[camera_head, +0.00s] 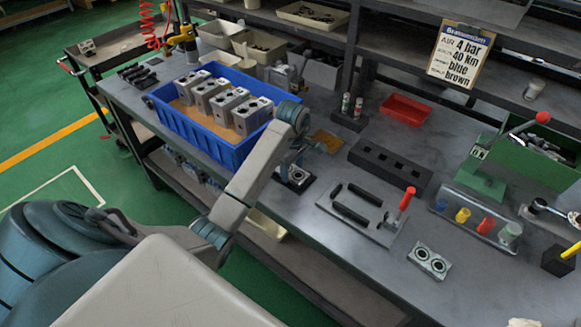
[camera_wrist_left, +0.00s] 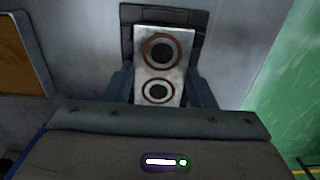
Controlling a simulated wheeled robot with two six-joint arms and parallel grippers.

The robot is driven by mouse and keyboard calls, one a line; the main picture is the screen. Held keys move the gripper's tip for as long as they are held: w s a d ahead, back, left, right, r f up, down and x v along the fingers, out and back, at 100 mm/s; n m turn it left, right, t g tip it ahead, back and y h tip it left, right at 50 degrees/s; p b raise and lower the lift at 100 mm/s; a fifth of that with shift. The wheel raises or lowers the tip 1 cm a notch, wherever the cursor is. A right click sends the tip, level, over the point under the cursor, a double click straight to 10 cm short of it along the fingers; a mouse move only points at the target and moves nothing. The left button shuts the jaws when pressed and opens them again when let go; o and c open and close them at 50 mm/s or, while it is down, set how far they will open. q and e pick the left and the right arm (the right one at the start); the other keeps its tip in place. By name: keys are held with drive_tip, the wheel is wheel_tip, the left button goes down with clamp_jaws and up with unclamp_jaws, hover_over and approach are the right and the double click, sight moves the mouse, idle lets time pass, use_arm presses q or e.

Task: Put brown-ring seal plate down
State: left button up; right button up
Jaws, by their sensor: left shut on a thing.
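The brown-ring seal plate (camera_wrist_left: 175,72) is a pale metal plate with two brown rings around dark holes. My left gripper (camera_wrist_left: 160,88) is shut on it, with one finger at each side. A dark square pad (camera_wrist_left: 128,18) lies behind the plate's far end; I cannot tell whether they touch. In the head view the plate (camera_head: 296,175) is small and partly hidden by my left gripper (camera_head: 299,160), over the dark pad near the bench's front edge. My right gripper is not in view.
A blue crate (camera_head: 182,132) with several metal valve blocks stands left of my left arm. To the right are a black slotted block (camera_head: 390,166), a grey tray with black bars (camera_head: 335,214) and another two-hole plate (camera_head: 429,261). A brown mat (camera_head: 327,141) lies behind the gripper.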

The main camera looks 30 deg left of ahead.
sight(292, 171)
use_arm(q)
drive_tip(key=o, duration=1.2)
drive_tip(key=shift+a+f, duration=0.1)
drive_tip(key=shift+f, duration=0.05)
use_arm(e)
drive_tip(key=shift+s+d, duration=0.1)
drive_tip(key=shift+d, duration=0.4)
use_arm(q)
drive_tip(key=shift+r+p, duration=0.5)
drive_tip(key=shift+r, duration=0.1)
wheel_tip(292, 171, up, 4)
drive_tip(key=p, duration=0.3)
wheel_tip(292, 171, up, 7)
drive_tip(key=p, duration=0.7)
drive_tip(key=shift+r, duration=0.15)
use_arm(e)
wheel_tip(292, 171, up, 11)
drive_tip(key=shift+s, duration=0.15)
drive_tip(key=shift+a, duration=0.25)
